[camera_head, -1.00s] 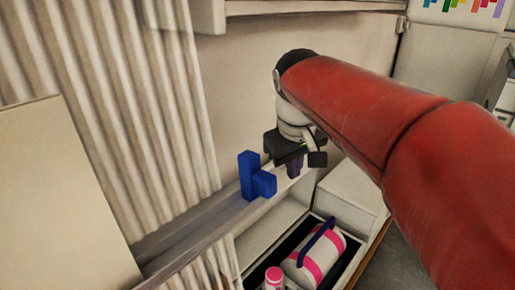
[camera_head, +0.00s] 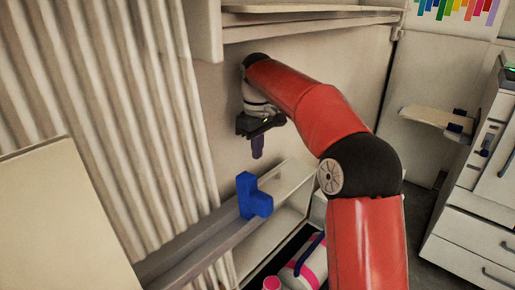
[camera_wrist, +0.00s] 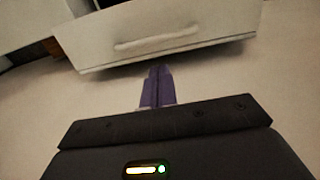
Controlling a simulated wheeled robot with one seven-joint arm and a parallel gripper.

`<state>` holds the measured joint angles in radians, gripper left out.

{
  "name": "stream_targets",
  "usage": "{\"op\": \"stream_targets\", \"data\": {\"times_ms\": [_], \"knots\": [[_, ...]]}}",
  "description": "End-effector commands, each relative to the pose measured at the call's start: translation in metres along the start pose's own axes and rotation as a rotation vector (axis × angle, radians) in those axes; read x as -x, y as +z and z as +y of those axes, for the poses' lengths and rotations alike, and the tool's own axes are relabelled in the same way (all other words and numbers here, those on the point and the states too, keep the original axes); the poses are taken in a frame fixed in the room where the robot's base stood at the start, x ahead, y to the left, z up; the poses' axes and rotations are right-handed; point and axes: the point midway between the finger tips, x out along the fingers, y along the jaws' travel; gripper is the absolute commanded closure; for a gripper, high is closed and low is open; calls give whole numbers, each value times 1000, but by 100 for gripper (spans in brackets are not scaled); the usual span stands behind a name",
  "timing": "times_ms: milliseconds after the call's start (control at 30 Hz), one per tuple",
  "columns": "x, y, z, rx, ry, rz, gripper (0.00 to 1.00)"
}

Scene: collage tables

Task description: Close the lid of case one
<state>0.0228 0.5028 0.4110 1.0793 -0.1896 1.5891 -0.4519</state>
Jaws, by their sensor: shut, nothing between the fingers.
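My gripper (camera_head: 257,150) hangs from the red arm in front of the pale wall, above and behind the blue block. Its purple fingers are together and empty; they also show in the wrist view (camera_wrist: 158,85). An open case with a dark inside (camera_head: 262,272) is at the bottom of the head view, partly cut off by the frame and partly behind my arm. A white and pink bag (camera_head: 306,268) with a blue strap lies in it, beside a pink-topped item (camera_head: 271,283). I cannot make out the case's lid for certain, and no case number is readable.
A blue L-shaped block (camera_head: 252,196) stands on a long pale ledge (camera_head: 205,238). A corrugated pale panel (camera_head: 150,120) is at left, a shelf (camera_head: 310,20) above. A white cabinet (camera_head: 470,210) is at right. The wrist view shows a white front with a handle (camera_wrist: 155,40).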

Motion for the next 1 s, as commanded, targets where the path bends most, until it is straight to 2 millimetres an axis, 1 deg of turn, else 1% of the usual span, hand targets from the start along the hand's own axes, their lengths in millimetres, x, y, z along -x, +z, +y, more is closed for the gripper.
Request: {"op": "stream_targets", "data": {"times_ms": [33,200,300,400,567,867,1000], "knots": [[-12,1,0,-1,-2,-4,100],[-43,1,0,-2,-1,-2,100],[-56,1,0,-2,-1,-1,100],[-65,1,0,-2,-1,0,100],[-70,0,0,-2,0,2,100],[-70,1,0,-2,1,2,100],[-71,5,0,-3,3,14,100]]}}
